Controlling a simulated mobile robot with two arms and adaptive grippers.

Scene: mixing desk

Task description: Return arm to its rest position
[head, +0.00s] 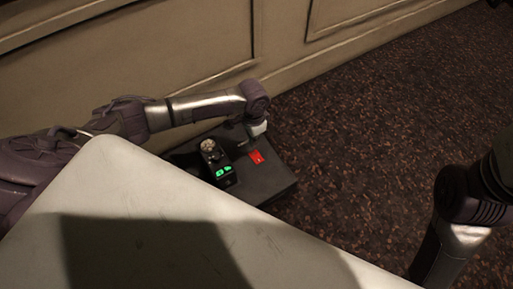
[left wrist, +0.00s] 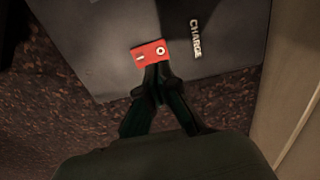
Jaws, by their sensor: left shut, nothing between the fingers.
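My left arm (head: 205,106) comes in from the left and reaches along the far side of a pale surface, with its elbow bent. Beyond the elbow it drops toward my dark base, and I cannot make out its fingers in the head view. In the left wrist view the left gripper (left wrist: 156,80) is shut and empty. Its fingertips show just in front of the red switch (left wrist: 150,52) on my base; I cannot tell whether they touch it. My right arm (head: 462,215) shows at the right edge, and its gripper is out of view.
The pale flat surface (head: 140,180) with a rounded corner fills the lower left, partly in shadow, and nothing stands on its visible part. A panelled wall (head: 150,60) runs close behind my left arm. Speckled brown carpet (head: 360,130) lies clear between my two arms.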

